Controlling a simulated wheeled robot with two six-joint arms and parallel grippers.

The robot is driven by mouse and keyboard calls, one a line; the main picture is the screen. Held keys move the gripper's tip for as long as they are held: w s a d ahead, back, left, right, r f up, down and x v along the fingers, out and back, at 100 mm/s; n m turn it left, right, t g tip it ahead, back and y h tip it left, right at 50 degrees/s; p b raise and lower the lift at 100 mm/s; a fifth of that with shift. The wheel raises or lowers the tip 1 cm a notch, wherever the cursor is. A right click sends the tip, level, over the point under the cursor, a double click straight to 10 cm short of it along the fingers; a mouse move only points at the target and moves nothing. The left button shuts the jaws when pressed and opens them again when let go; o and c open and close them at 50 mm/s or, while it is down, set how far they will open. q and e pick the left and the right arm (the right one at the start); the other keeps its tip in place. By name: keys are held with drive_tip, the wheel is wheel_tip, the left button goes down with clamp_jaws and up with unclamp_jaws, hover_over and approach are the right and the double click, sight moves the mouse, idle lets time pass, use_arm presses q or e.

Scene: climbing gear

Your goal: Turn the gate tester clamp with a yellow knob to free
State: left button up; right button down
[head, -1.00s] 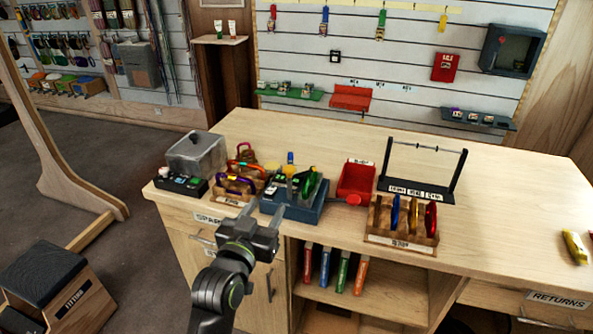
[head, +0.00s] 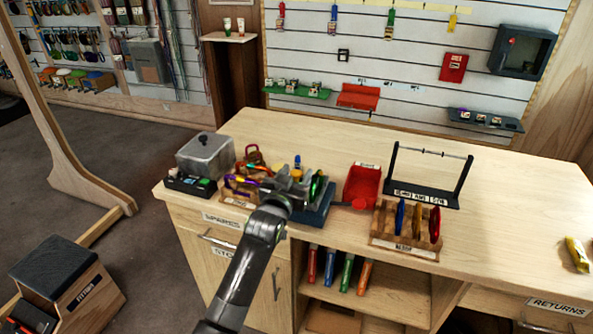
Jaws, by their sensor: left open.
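The gate tester is a blue box (head: 318,216) on the front of the wooden counter, with a green carabiner (head: 318,185) standing at its right side. A small blue-topped post with a yellowish part (head: 297,161) shows at its back; I cannot tell for certain that this is the clamp's yellow knob. My left gripper (head: 292,177) is open and over the tester. It hides most of the tester's top, so the clamp's position and any contact are hidden. My right gripper is not in view.
A rack of coloured carabiners (head: 240,187) and a grey lidded box (head: 206,155) stand close on the left. A red tray (head: 362,187) and a wooden carabiner stand (head: 405,243) are on the right. A black rod stand (head: 425,195) is behind. The counter's right is mostly clear.

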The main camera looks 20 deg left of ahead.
use_arm(q)
drive_tip(key=shift+w, duration=0.45)
clamp_jaws()
